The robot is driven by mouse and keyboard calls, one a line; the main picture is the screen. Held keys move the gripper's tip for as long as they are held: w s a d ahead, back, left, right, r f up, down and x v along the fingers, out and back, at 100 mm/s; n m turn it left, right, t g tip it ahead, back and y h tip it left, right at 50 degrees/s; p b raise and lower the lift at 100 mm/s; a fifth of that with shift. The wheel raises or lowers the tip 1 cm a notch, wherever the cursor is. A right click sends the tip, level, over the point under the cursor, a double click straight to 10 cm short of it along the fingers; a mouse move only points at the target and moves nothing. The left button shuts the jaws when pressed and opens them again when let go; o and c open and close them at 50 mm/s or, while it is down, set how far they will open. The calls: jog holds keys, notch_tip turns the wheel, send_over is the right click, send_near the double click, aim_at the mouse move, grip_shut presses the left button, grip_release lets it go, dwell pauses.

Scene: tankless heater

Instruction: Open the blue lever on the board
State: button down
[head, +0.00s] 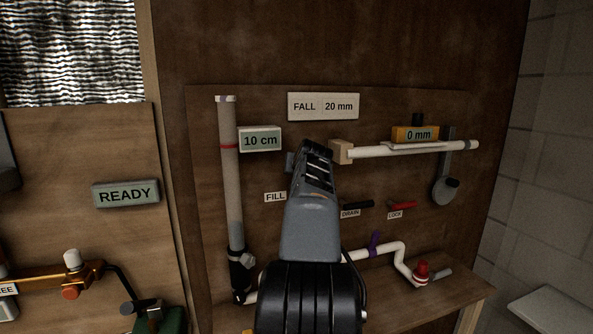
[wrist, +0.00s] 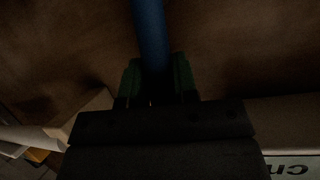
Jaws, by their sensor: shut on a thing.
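The blue lever (wrist: 150,35) runs down from the top edge of the wrist view to between the two greenish fingertips of my gripper (wrist: 156,78). My gripper is shut on the lever. The picture is dark there, so the exact contact is hard to see. In the head view my gripper (head: 314,165) is in front of the middle of the brown board (head: 385,115), and my arm hides the lever. The FILL label (head: 275,197) shows just left of my arm.
A clear vertical tube (head: 230,165) and a 10 cm display (head: 261,140) are to the left. A white pipe (head: 415,148) with a 0 mm level (head: 416,134) is to the right. A black lever (head: 358,205) and red lever (head: 403,205) sit right of my arm.

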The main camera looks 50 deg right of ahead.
jog(key=c, duration=0.9)
grip_release()
jog(key=shift+w, duration=0.1)
jog(key=shift+a, duration=0.1)
jog(key=b+v, duration=0.2)
jog(key=v, duration=1.1)
jog(key=shift+s, duration=0.3)
jog(key=shift+a+r, duration=0.1)
jog(key=shift+a, duration=0.05)
